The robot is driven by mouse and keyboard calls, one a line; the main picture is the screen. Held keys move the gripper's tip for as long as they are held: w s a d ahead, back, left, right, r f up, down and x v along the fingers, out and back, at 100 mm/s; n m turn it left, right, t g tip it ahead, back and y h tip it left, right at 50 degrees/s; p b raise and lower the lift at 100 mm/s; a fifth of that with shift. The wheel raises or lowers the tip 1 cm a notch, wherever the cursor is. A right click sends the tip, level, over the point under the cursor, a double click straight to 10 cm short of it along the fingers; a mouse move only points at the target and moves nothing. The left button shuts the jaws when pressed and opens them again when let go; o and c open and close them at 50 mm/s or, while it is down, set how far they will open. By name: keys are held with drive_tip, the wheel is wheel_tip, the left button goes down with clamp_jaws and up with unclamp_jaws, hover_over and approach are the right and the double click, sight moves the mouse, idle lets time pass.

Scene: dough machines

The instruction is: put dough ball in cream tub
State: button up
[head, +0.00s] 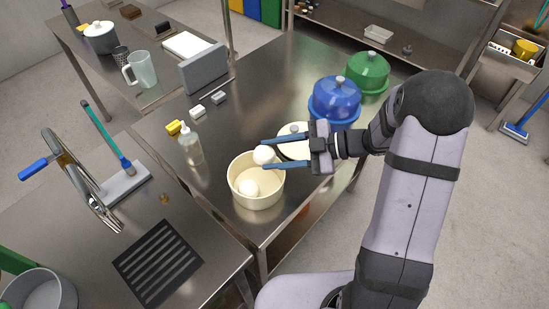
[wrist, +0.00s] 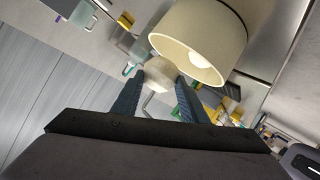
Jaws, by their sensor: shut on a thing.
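The cream tub (head: 257,196) stands on the steel table, open at the top, with one white dough ball (head: 249,188) lying inside. My gripper (head: 265,154) is shut on another white dough ball (head: 264,155), held at or just above the tub's far rim. In the wrist view the held dough ball (wrist: 152,72) sits between my two blue fingers, close beside the cream tub (wrist: 203,34). I cannot tell whether the held ball touches the rim.
Blue (head: 334,101) and green (head: 368,72) domed covers are further back. The table's middle is clear.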

drive_tip(key=shift+f, duration=1.3)
drive_tip(key=shift+f, duration=0.6)
